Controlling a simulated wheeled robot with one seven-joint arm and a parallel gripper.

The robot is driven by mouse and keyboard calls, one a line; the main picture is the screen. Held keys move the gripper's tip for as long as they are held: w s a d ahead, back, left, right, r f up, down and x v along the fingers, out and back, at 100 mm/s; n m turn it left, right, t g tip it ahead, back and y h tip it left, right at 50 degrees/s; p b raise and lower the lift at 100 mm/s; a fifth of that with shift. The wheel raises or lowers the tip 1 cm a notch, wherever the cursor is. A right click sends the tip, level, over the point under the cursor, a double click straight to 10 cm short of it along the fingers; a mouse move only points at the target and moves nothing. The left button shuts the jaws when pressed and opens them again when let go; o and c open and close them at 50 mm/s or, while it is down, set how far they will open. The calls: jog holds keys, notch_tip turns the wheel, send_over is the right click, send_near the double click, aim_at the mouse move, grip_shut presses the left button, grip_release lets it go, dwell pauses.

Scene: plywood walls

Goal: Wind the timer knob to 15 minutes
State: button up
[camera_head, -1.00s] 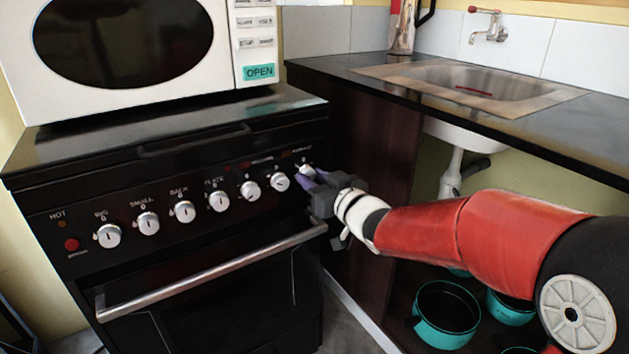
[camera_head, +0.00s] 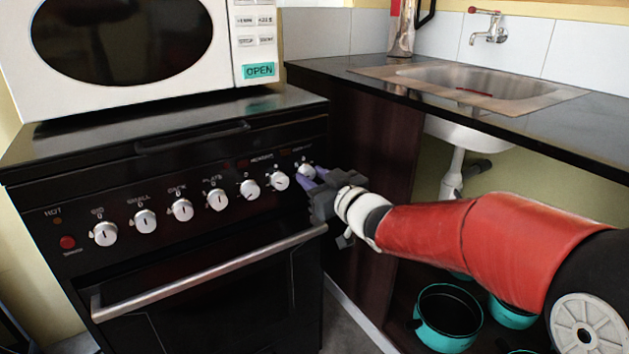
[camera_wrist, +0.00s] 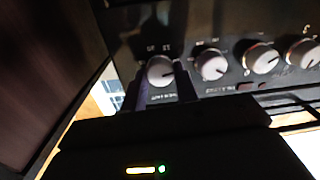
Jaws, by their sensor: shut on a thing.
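The silver, round rightmost knob (camera_head: 306,171) of the oven's front panel is partly hidden by my gripper (camera_head: 312,181) in the head view. I take this knob to be the timer knob; its small label is too blurred to read. In the wrist view, the knob (camera_wrist: 160,70) sits between my two purple-grey fingers (camera_wrist: 164,88), which are shut on it. A dark pointer line shows on its face, towards the right in the wrist view. I cannot tell which minute mark it points to.
A row of several similar knobs (camera_head: 217,200) runs left along the black oven (camera_head: 150,165). The oven's silver handle bar (camera_head: 200,272) lies below. A white microwave (camera_head: 240,60) stands on top. A dark cabinet side (camera_head: 375,170) stands close right of my gripper.

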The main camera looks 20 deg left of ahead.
jog(key=shift+f+n+b, duration=0.1)
jog(key=shift+n+b, duration=1.7)
jog(key=shift+n, duration=0.2)
jog(key=shift+n+b, duration=1.6)
jog(key=shift+n, duration=0.6)
dwell(1.9)
dwell(0.4)
jog(key=o, duration=1)
jog(key=shift+s, duration=0.1)
jog(key=shift+c, duration=0.2)
jog(key=v, duration=0.7)
jog(key=shift+s+d+p, duration=0.25)
jog(key=shift+s+p, duration=0.05)
jog(key=shift+p, duration=0.1)
